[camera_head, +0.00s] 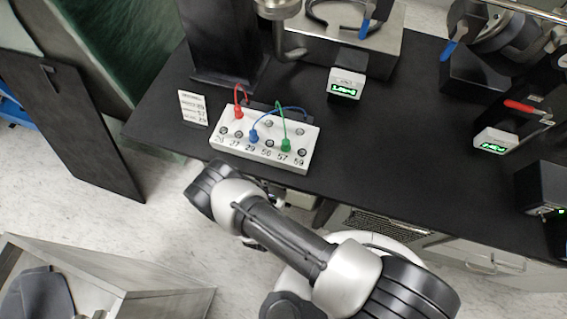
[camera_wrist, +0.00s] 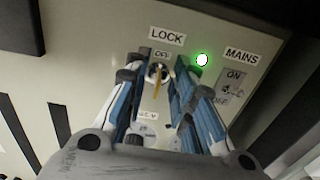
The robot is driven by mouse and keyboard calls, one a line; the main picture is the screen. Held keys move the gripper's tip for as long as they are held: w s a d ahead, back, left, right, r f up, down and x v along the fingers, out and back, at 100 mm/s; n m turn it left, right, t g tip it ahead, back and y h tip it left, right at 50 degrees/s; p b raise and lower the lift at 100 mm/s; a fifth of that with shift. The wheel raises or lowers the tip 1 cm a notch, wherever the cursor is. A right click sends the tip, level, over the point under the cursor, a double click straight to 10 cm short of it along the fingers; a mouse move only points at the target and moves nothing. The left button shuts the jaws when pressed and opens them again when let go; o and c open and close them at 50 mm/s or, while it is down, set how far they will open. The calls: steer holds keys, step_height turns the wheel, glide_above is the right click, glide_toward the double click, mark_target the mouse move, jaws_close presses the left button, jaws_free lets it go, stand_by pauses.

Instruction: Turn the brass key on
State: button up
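The brass key (camera_wrist: 158,81) sits in a lock on a pale panel in the wrist view, under a "LOCK" label and a small "OFF" label. It slants slightly from upright. My gripper (camera_wrist: 158,66) has its blue-sided fingers open, one on each side of the key, with visible gaps. Depth is hard to judge, so I cannot tell how far the fingertips are from the panel. In the head view my arm reaches toward the bench front, and the key and fingertips are hidden.
A green lamp (camera_wrist: 202,60) glows right of the lock, near a "MAINS" toggle switch (camera_wrist: 233,91). Above, the black bench (camera_head: 400,165) carries a white socket block (camera_head: 240,150) with red, blue and green leads. A dark upright panel (camera_head: 85,130) stands at left.

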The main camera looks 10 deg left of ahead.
steer(key=shift+c, duration=0.3)
jaws_close()
steer(key=shift+m, duration=0.5)
steer(key=m, duration=1.1)
steer(key=d+f+m+p, duration=0.1)
steer(key=m, duration=0.4)
steer(key=shift+d+f+m, duration=0.1)
steer(key=shift+m, duration=0.3)
stand_by(0.3)
